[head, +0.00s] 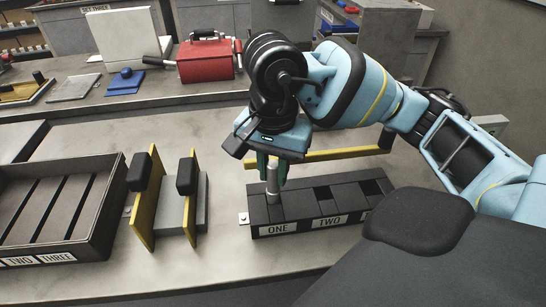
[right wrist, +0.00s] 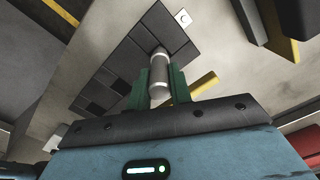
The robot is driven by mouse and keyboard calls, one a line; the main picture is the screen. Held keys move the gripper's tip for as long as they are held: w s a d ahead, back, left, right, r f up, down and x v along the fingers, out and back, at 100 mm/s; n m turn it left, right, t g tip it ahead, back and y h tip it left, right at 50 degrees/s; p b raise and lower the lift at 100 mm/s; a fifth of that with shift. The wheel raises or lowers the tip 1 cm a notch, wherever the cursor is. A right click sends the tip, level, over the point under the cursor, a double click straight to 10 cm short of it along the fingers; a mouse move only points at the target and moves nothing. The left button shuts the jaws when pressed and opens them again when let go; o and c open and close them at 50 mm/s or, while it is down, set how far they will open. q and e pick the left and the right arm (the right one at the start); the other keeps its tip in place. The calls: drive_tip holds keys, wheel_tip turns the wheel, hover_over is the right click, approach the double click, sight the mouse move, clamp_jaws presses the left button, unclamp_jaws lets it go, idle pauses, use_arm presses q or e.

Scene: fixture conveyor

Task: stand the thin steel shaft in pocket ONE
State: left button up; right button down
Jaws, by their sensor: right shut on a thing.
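The thin steel shaft (head: 272,183) is upright, with its lower end at the pocket over label ONE (head: 278,228) of the dark fixture block (head: 335,208). I cannot tell how far its end is inside the pocket. My right gripper (head: 272,168) points down with its green fingers shut on the shaft's upper part. In the right wrist view the shaft (right wrist: 159,72) shows between the green fingers (right wrist: 160,92), its far end against the block (right wrist: 125,62). Label TWO (head: 330,220) marks the neighbouring pocket. My left gripper is not in view.
A yellow rail (head: 320,155) runs behind the block. Left of it stand two yellow plates with black pads (head: 150,200) and a dark slotted tray (head: 60,205). A red toolbox (head: 208,60) sits on the rear bench. Bare table lies in front of the block.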

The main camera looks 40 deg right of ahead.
idle(0.4)
drive_tip(key=c, duration=1.2)
unclamp_jaws()
drive_tip(key=shift+f, duration=0.1)
wheel_tip(320, 180, up, 7)
drive_tip(key=shift+p, duration=0.65)
drive_tip(key=shift+r, duration=0.4)
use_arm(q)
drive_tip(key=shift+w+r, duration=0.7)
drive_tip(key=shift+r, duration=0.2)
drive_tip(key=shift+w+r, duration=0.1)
